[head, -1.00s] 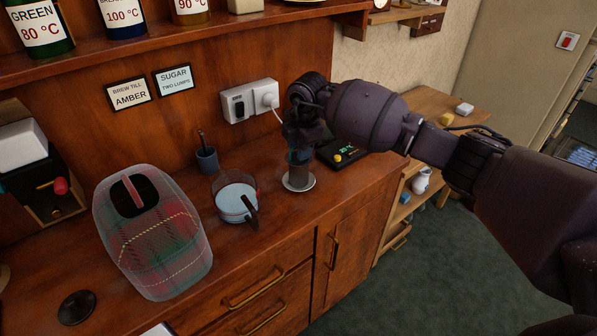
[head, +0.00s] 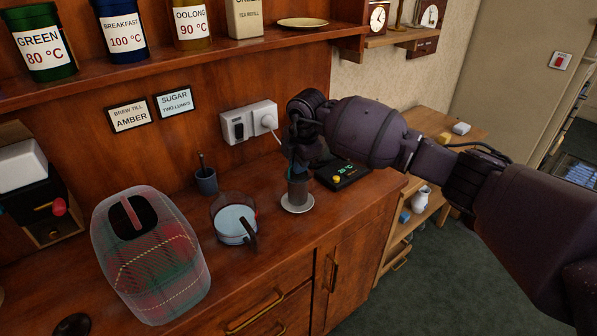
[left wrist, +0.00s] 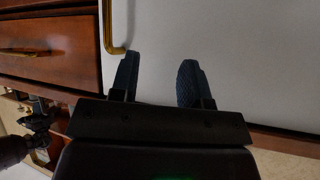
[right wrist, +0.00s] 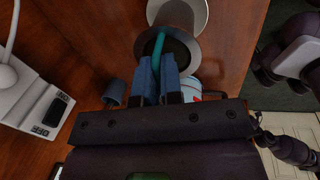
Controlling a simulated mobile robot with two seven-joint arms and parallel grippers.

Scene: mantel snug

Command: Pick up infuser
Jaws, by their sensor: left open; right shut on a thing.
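The infuser (head: 298,192) is a grey cylinder with a teal handle. It is upright at a pale saucer (head: 297,208) on the wooden counter; I cannot tell whether it still touches the saucer. My right gripper (head: 300,163) is directly above it. In the right wrist view, the blue fingers (right wrist: 159,78) are shut on the teal handle, above the infuser's open rim (right wrist: 172,44). The fingers partly hide the handle. My left gripper (left wrist: 157,78) is open and empty in its wrist view, in front of a pale surface near a drawer; it is outside the head view.
A glass jug (head: 234,224) of pale liquid stands left of the saucer. A tartan cosy (head: 150,255) is further left. A small blue cup (head: 205,182) stands behind the jug. A black scale (head: 343,174) lies right of the infuser. A socket with a plug (head: 248,122) is behind.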

